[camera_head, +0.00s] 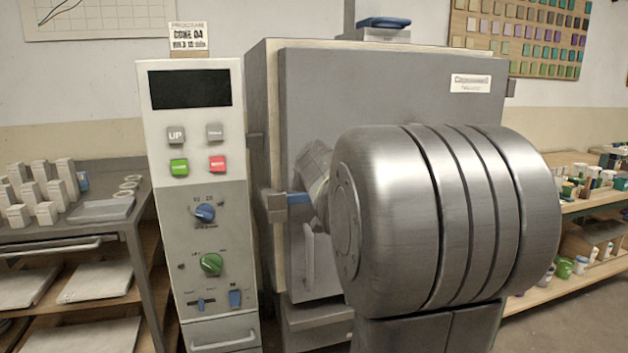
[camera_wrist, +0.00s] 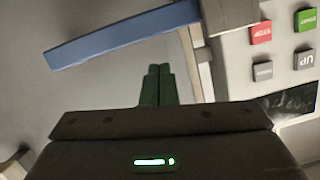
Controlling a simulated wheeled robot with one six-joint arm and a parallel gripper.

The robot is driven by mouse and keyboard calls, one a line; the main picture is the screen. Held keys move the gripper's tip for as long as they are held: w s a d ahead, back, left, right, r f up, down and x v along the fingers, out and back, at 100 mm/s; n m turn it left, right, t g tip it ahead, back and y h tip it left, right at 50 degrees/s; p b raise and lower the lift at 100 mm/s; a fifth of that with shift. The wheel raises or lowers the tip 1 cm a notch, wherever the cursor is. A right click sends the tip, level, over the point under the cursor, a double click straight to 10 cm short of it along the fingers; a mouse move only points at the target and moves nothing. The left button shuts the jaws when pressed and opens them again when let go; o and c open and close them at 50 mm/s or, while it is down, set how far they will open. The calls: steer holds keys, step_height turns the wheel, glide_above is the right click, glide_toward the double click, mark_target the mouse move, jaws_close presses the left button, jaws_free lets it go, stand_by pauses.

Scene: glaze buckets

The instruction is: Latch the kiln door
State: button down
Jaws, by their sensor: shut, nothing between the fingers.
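The grey kiln door (camera_head: 400,90) faces me and looks closed or nearly so; my arm hides much of it. A blue latch handle (camera_head: 298,198) lies about level at the door's left edge, beside a grey block (camera_head: 276,207). In the wrist view, the blue handle (camera_wrist: 120,36) runs from the grey block (camera_wrist: 228,14) across the door face. My gripper (camera_wrist: 158,70) has its dark fingers shut and empty, close to the handle's edge. I cannot tell whether they touch it. In the head view, my arm hides the fingers.
A control panel (camera_head: 200,130) with buttons and knobs stands just left of the kiln. A grey shelf rack (camera_head: 110,225) with white test pieces is farther left. A shelf with small pots (camera_head: 590,205) stands at the right. A grey vertical pull (camera_head: 309,257) is low on the door.

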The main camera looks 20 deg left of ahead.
steer(key=shift+s+a+f+n+b, duration=0.2)
steer(key=shift+f+n+b, duration=0.1)
steer(key=shift+f+b, duration=0.25)
steer(key=shift+s+a+f+n+b, duration=0.1)
steer(key=shift+a+f+n+b, duration=0.15)
steer(key=shift+f, duration=0.45)
steer(key=shift+f, duration=0.15)
step_height(320, 180, up, 5)
steer(key=p, duration=0.3)
steer(key=v, duration=1)
steer(key=shift+s+f+b, duration=0.15)
steer(key=shift+f+b, duration=0.15)
steer(key=shift+f, duration=0.05)
steer(key=shift+a, duration=0.25)
